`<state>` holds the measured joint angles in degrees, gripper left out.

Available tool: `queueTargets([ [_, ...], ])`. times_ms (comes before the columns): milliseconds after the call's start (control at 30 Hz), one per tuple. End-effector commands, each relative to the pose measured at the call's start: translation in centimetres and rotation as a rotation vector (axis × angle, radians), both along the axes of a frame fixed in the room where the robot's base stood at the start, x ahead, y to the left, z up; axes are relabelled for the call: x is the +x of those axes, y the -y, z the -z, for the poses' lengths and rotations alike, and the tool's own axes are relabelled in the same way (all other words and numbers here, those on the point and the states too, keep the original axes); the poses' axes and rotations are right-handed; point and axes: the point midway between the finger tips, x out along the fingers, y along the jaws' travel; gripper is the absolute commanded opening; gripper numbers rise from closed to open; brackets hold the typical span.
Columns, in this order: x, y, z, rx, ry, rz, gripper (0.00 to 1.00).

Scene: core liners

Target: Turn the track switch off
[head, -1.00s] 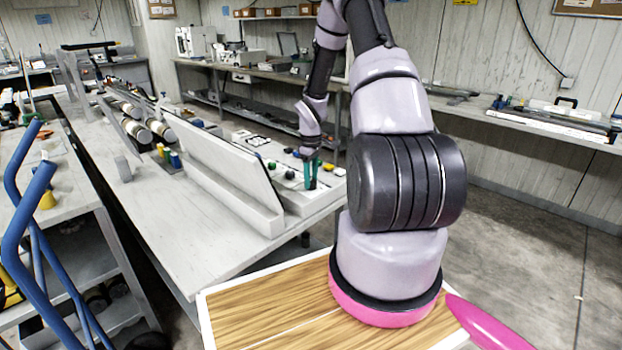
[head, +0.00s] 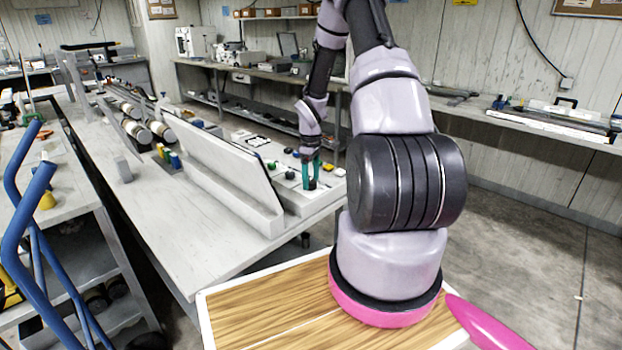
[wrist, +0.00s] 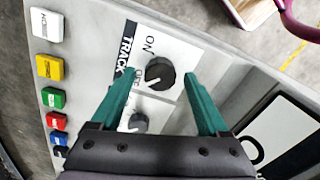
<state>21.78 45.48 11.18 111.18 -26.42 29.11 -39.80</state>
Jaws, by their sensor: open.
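The track switch (wrist: 159,73) is a round black knob on a pale panel in the wrist view. A black TRACK label runs beside it, with ON printed at its upper left and OFF at its left. A pale mark shows on the knob's lower-left side; its exact setting is hard to tell. My gripper (wrist: 159,77) is open, with one teal finger on each side of the knob, and no clear contact shows. In the head view my gripper (head: 310,182) points down over the near end of the control panel (head: 305,204); the knob there is too small to make out.
A second, greyer knob (wrist: 137,122) lies between my fingers, nearer the palm. White, yellow (wrist: 50,67), green, red and blue buttons line the panel's left edge. In the head view a long raised white cover (head: 215,165) stands left of my gripper on the bench (head: 190,255).

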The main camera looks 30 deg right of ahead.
Motion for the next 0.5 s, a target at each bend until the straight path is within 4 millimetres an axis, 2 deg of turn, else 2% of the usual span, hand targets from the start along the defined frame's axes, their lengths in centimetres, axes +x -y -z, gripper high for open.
queueTargets([
  [167,0.1,0.0,-2.4,-0.001,0.004,0.002,0.78],
  [500,0.1,0.1,-8.9,-0.001,0.005,-0.001,0.78],
])
